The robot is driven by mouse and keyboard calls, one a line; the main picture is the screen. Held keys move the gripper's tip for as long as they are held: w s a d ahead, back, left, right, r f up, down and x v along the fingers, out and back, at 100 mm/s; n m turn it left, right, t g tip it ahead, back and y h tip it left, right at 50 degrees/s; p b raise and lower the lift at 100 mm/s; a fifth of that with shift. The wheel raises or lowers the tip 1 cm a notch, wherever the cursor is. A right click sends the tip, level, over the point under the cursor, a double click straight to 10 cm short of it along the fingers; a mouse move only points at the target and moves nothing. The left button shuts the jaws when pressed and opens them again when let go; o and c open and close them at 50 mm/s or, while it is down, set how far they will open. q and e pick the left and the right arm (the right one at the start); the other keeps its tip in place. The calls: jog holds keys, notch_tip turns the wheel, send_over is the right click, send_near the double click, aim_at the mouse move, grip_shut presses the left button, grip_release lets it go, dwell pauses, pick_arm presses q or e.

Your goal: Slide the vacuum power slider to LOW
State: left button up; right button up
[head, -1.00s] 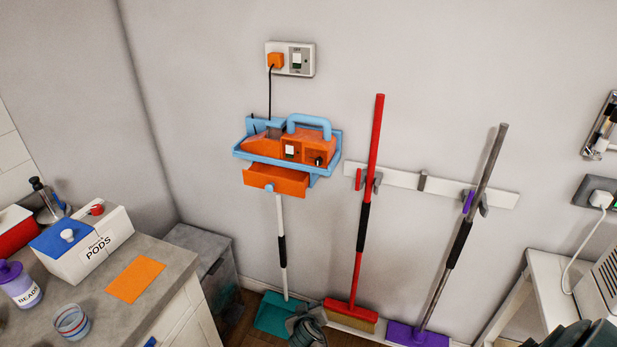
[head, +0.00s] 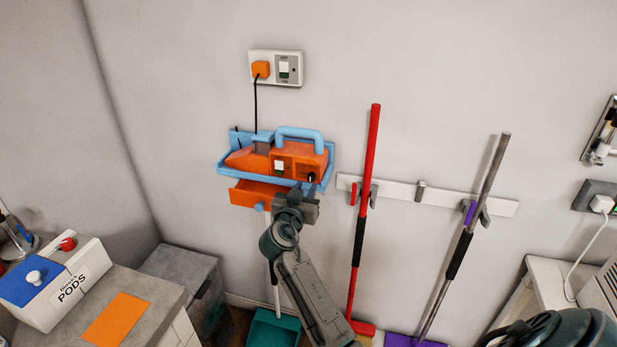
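The orange handheld vacuum (head: 306,160) with a blue handle sits in a blue wall tray (head: 235,169). I cannot make out a LOW mark or which control is the power slider. My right gripper (head: 300,196) is just below the vacuum's front right, in front of the tray and drawer edge. Its fingers are too small and dark to tell open from shut. I cannot tell whether it touches anything. My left gripper is out of view.
An orange drawer (head: 255,194) sits under the tray. A black cord runs up to the orange plug (head: 261,69) in a wall socket. A red-handled broom (head: 370,150) and a grey-handled mop (head: 490,175) hang at right. A counter with a pods box (head: 60,285) is at lower left.

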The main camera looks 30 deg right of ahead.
aim_at(310, 179)
jog(key=x, duration=0.2)
jog(key=shift+w+d+r+p, duration=0.15)
jog(key=shift+w+d+p, duration=0.1)
jog(key=shift+d+p, duration=0.1)
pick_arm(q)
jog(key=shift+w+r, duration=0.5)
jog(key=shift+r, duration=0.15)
pick_arm(e)
jog(key=shift+w+d, duration=0.4)
